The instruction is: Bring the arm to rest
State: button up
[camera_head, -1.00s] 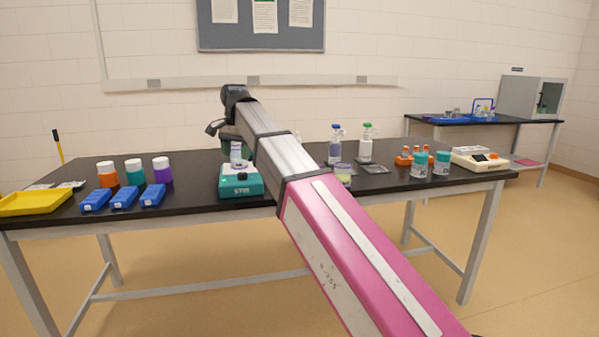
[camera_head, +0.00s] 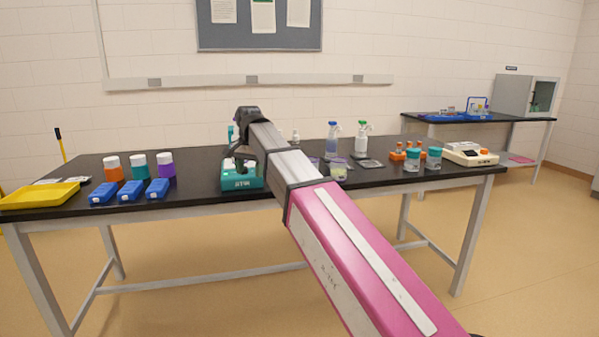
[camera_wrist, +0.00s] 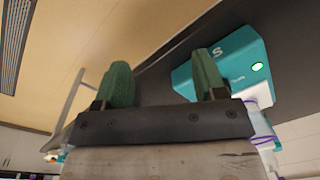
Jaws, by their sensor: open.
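My gripper (camera_wrist: 162,78) is open and empty in the wrist view, its two green fingers apart with nothing between them. A teal device (camera_wrist: 232,60) with a lit green button lies just beyond the right finger. In the head view the same teal device (camera_head: 243,180) stands at the front of the black bench (camera_head: 200,208). My arm reaches over the bench, and its dark wrist is bent down above the device. The fingers are hard to make out in the head view, and the arm hides part of the bench behind it.
Three blue blocks (camera_head: 130,190) and orange, teal and purple jars (camera_head: 139,166) stand left of the device, beside a yellow tray (camera_head: 40,197). Spray bottles (camera_head: 361,140), an orange rack (camera_head: 406,153), teal-lidded jars (camera_head: 412,160) and a white instrument (camera_head: 470,154) stand to the right.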

jog(key=d+f, duration=1.1)
jog(key=f, duration=0.3)
jog(key=s+d+f+n, duration=0.1)
jog(key=s+d+f, duration=0.6)
jog(key=d+f, duration=0.5)
jog(key=s+d+f+n, duration=0.2)
jog(key=s+d+f, duration=0.5)
jog(key=d+f, duration=0.5)
notch_tip(320, 180, down, 3)
jog(key=shift+s+d+r+n+h, duration=0.2)
jog(key=shift+d+n+h, duration=0.1)
jog(key=shift+d, duration=0.1)
